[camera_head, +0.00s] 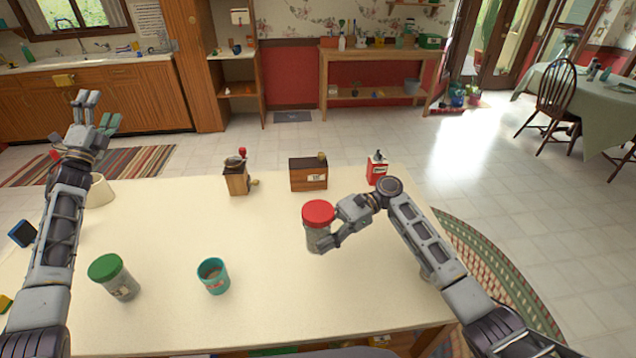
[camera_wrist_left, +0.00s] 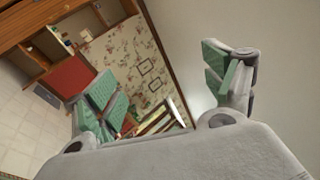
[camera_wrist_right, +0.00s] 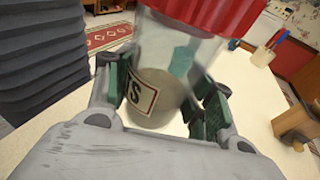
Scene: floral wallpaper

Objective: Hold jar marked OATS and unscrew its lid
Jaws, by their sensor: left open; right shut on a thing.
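A clear jar with a red lid (camera_head: 318,213) is at the right part of the cream table. My right gripper (camera_head: 328,236) is shut around the body of this red-lidded jar (camera_wrist_right: 157,92), below the lid. My left gripper (camera_head: 88,108) is raised over the table's far left, open and empty. It also shows open in the left wrist view (camera_wrist_left: 168,95).
A teal cup (camera_head: 213,276) stands between the jars. A coffee grinder (camera_head: 236,178), a wooden box (camera_head: 308,174) and a red tin (camera_head: 377,168) stand along the back edge. A cream lampshade-like object (camera_head: 100,190) is near my left arm. The table's middle is clear.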

